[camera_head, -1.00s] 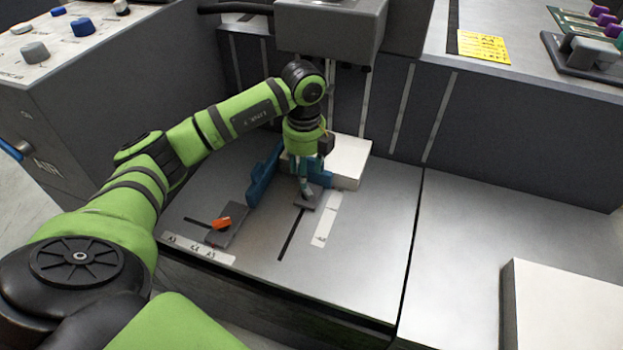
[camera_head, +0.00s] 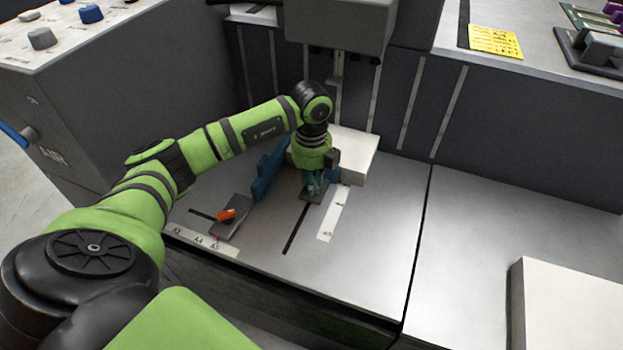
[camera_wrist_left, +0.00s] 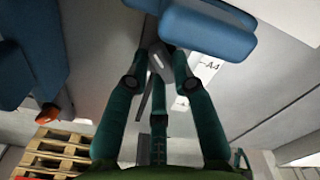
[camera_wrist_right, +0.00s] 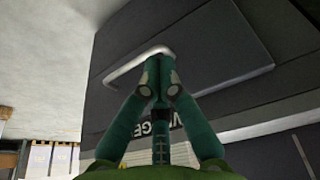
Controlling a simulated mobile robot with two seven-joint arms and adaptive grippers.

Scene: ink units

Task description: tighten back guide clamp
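The back guide clamp shows as a grey plate (camera_head: 309,197) at the far end of the rear slot, beside a white label strip. Its small grey lever (camera_wrist_left: 160,62) stands between my left fingertips in the left wrist view. My left gripper (camera_head: 313,188) reaches down over the clamp, with its fingers closed in against the lever's sides; it largely hides the clamp in the head view. A blue guide (camera_wrist_left: 205,28) lies just beyond the fingertips. My right gripper (camera_wrist_right: 159,75) has its fingertips together, with nothing visible between them, in front of a dark panel with a grey handle.
Another clamp with an orange lever (camera_head: 226,214) sits on the left slot beside the long blue guide (camera_head: 268,168). A white block (camera_head: 358,157) stands behind my left gripper. A grey machine head (camera_head: 340,20) hangs above. The steel table at right is mostly clear, with a white block (camera_head: 570,300) at its front.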

